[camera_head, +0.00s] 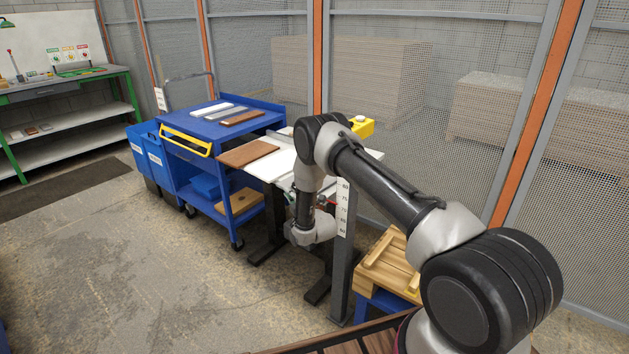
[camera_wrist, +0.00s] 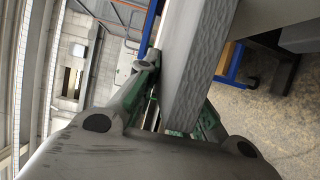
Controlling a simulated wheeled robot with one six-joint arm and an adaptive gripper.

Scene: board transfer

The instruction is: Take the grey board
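In the wrist view, a thick pale grey board (camera_wrist: 205,65) with a grained edge runs from the top of the picture down between the dark green fingers of my gripper (camera_wrist: 178,112). The fingers lie close on both sides of its lower end and appear shut on it. In the head view, my arm hangs in front of the white-topped table (camera_head: 268,168), and the fingers and held board are mostly hidden behind it. On the blue cart (camera_head: 190,130) lie a pale board (camera_head: 208,108), a greyish board (camera_head: 226,112) and a brown board (camera_head: 242,118).
A brown board (camera_head: 247,153) lies on the table's left end. A yellow object (camera_head: 362,127) is at its back. A grey post with a scale (camera_head: 342,230) stands near my arm. A wooden crate (camera_head: 390,268) is at the right. Mesh fencing closes the back; floor at left is clear.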

